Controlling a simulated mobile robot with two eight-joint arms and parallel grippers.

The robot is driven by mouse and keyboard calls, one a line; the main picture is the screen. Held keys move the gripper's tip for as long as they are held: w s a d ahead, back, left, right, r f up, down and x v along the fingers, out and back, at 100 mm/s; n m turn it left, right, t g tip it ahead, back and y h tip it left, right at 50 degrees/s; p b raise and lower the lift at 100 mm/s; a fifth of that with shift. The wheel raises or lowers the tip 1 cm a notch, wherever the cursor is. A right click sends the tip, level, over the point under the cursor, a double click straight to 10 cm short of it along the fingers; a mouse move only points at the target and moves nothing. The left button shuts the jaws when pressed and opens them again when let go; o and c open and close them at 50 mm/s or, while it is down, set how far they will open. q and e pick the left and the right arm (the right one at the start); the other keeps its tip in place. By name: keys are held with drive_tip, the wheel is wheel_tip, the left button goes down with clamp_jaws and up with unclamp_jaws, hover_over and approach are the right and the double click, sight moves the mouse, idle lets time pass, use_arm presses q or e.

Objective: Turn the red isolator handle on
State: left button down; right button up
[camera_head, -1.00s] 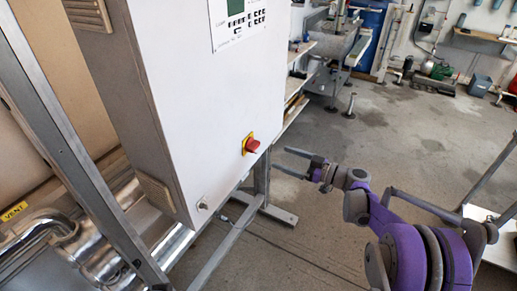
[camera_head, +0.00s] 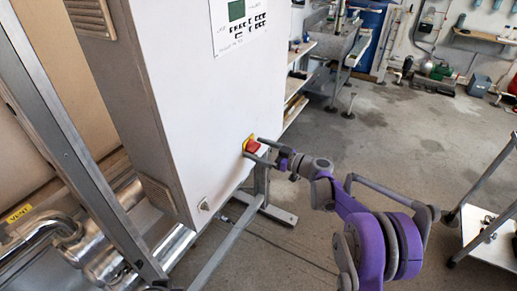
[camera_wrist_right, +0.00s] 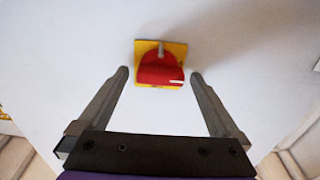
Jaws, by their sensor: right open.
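The red isolator handle (camera_head: 252,146) sits on a yellow square plate on the white cabinet's front face. In the right wrist view the red handle (camera_wrist_right: 160,72) is ahead of the fingertips and centred between them, its white-marked grip bar lying roughly level. My right gripper (camera_head: 262,150) is at the handle in the head view, with its fingers on either side of it. In the right wrist view my right gripper (camera_wrist_right: 159,75) is open, with gaps between each finger and the handle. Contact is not visible. My left gripper is out of view.
A metal frame post (camera_head: 75,140) stands at left. A white trolley (camera_head: 490,240) stands at right.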

drive_tip(key=shift+c, duration=0.2)
drive_tip(key=c, duration=1.3)
drive_tip(key=m, duration=0.3)
drive_tip(key=shift+m, duration=0.3)
drive_tip(key=shift+w+d+m+b, duration=0.1)
drive_tip(key=shift+m+b, duration=0.35)
drive_tip(key=shift+m, duration=1.15)
drive_tip(key=o, duration=1.3)
